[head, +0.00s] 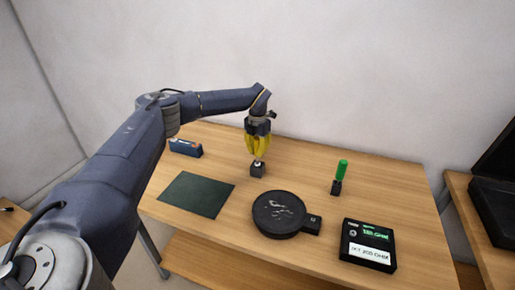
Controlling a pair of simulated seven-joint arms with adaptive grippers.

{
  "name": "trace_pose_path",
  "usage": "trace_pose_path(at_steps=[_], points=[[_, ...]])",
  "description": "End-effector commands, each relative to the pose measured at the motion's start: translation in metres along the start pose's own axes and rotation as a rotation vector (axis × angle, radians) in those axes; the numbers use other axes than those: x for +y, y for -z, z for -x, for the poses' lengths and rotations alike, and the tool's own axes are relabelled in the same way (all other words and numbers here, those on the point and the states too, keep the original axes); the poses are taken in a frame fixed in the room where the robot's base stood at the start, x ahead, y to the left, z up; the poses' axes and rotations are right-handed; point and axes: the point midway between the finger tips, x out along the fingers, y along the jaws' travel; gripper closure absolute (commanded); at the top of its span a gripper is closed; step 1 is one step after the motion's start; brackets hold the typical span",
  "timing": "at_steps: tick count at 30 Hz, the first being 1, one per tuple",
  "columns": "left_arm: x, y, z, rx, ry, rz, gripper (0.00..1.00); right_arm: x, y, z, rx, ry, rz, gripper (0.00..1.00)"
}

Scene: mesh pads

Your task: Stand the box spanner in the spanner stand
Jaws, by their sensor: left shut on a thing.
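My left gripper (258,152) points down over the back middle of the table, its yellow fingers shut on the box spanner. The fingers hide most of the spanner. A small dark block, which looks like the spanner stand (257,171), is directly below the fingertips. The spanner's lower end is at the top of this block, but I cannot tell how far it is inside. The spanner looks about upright. My right gripper is not in view.
A green-handled tool (342,169) stands upright in another small dark block (336,188) to the right. A round black pan-like device (278,214), a black meter box (368,246), a dark green mat (197,195) and a blue box (186,148) lie on the wooden table (300,165).

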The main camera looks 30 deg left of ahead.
Motion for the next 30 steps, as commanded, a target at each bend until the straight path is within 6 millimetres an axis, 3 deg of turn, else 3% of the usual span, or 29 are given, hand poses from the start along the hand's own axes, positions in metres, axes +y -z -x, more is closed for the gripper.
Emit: trace_pose_path(at_steps=[12, 23, 24, 30], points=[[-0.001, 0.0, -0.018, 0.0, 0.0, 0.0, 1.0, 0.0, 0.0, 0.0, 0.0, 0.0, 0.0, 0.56], [0.0, 0.0, -0.02, 0.0, 0.0, 0.0, 1.0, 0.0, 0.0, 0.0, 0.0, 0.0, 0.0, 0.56], [0.0, 0.0, -0.02, 0.0, 0.0, 0.0, 0.82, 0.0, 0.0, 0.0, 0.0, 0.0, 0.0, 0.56], [0.0, 0.0, -0.02, 0.0, 0.0, 0.0, 0.62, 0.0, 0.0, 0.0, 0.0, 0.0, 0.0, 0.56]])
